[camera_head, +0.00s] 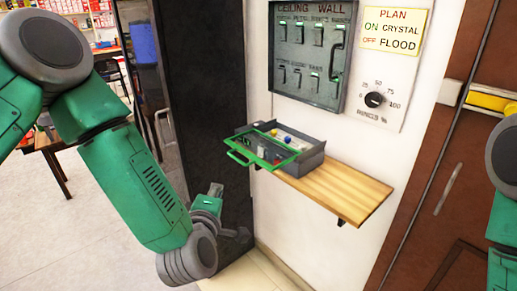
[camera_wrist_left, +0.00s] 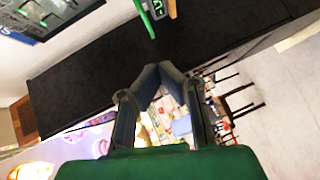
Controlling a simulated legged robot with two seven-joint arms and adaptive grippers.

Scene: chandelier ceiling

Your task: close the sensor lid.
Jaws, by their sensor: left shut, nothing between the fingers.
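A grey sensor box (camera_head: 312,157) sits on a wooden shelf (camera_head: 335,190) on the wall. Its green-framed lid (camera_head: 262,148), with a green handle at its left end, is at the box's left front. Small yellow, white and blue parts show behind the lid, so the box is not fully covered. In the left wrist view a green bar (camera_wrist_left: 146,18), apparently the lid's handle, shows at the top edge. My left gripper (camera_head: 241,235) is below and left of the box, apart from it. Its fingers meet in the left wrist view (camera_wrist_left: 152,68), empty. My right gripper is out of view.
A switch panel (camera_head: 312,52) and a dial (camera_head: 374,99) are on the wall above the shelf. A black pillar (camera_head: 193,90) stands left of the box, behind my left arm. A brown door (camera_head: 445,180) is at right. Open floor lies at lower left.

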